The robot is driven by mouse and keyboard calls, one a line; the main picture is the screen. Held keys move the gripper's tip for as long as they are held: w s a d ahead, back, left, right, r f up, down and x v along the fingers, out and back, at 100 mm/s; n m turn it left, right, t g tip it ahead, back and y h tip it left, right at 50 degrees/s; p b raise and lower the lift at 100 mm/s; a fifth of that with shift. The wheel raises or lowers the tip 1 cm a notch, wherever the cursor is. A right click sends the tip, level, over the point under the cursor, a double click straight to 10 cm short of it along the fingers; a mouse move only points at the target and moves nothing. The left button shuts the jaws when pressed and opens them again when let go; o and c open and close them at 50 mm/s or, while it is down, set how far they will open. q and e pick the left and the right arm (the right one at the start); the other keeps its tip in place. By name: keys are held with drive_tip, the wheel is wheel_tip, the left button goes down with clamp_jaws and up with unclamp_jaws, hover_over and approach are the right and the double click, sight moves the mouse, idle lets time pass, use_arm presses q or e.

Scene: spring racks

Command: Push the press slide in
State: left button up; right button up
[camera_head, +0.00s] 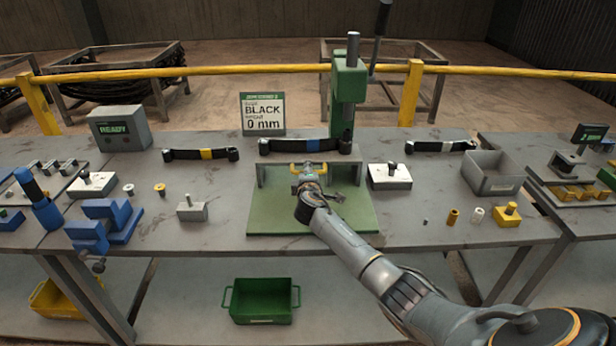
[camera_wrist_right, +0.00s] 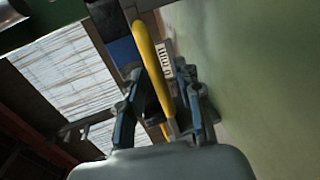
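The green press (camera_head: 350,85) stands at the back of the middle bench, over a green base plate (camera_head: 270,215). A slide with a yellow handle (camera_head: 322,168) sits low at the press, mostly hidden behind my right gripper. My right gripper (camera_head: 306,178) reaches in from the lower right and is at the handle. In the right wrist view the yellow handle (camera_wrist_right: 151,70) runs between the two fingers of the right gripper (camera_wrist_right: 163,85). The fingers stand apart, with a gap beside the handle. Contact is unclear. My left gripper is not in view.
A black strap with a blue band (camera_head: 298,146) lies just behind the gripper. A white block (camera_head: 390,178) is right of the base plate, and a grey block (camera_head: 191,210) is to its left. A grey bin (camera_head: 493,178) stands further right. A sign (camera_head: 263,112) stands behind.

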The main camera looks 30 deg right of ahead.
drive_tip(key=v, duration=1.2)
idle(0.3)
